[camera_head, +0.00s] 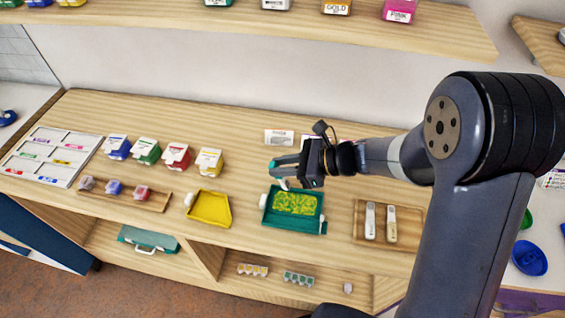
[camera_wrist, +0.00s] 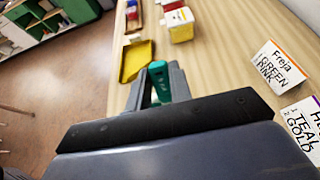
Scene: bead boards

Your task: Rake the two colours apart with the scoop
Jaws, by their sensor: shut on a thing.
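My gripper (camera_head: 286,166) hangs above the back edge of the teal tray, its fingers pointing left. It is shut on a small teal piece, seen between the fingers in the wrist view (camera_wrist: 158,78). This may be the scoop; its full shape is hidden. The teal tray (camera_head: 268,222) holds a mixed layer of yellow and green beads (camera_head: 296,203). A yellow tray (camera_head: 211,209), empty, lies to its left, with a white piece at its left corner; it also shows in the wrist view (camera_wrist: 135,60).
A wooden tray (camera_head: 408,240) with two narrow tools stands right of the teal tray. Several coloured-labelled boxes (camera_head: 208,161) stand back left. Name cards (camera_head: 279,136) stand behind my gripper; one reads Freja, green, pink (camera_wrist: 273,68). A shelf (camera_head: 250,32) runs above. Bare wood lies between the trays.

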